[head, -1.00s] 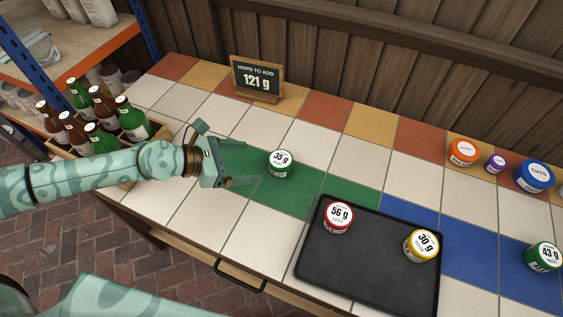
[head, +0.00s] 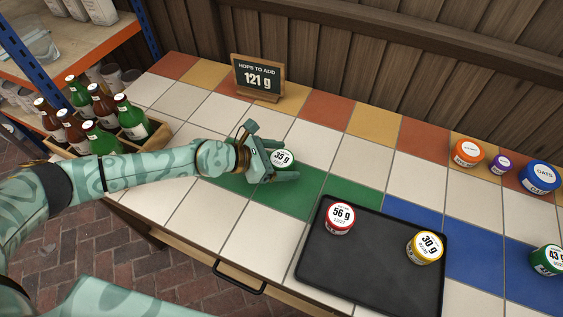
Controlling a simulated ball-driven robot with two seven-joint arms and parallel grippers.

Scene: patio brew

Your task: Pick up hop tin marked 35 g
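The hop tin marked 35 g (head: 282,157) has a white lid and a green body and stands upright on the green tiles of the counter. My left gripper (head: 282,167) is at the tin, its fingers reaching along the tin's near side and partly hiding it. The near finger stands apart from the far one, so it looks open. I cannot tell whether the fingers touch the tin. My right gripper is not in view.
A black tray (head: 329,272) holds a red 56 g tin (head: 339,220) and a yellow 30 g tin (head: 425,247). The sign reading 121 g (head: 258,78) stands behind. A bottle crate (head: 160,137) is at left. Several tins stand at right, including a green 43 g one (head: 546,262).

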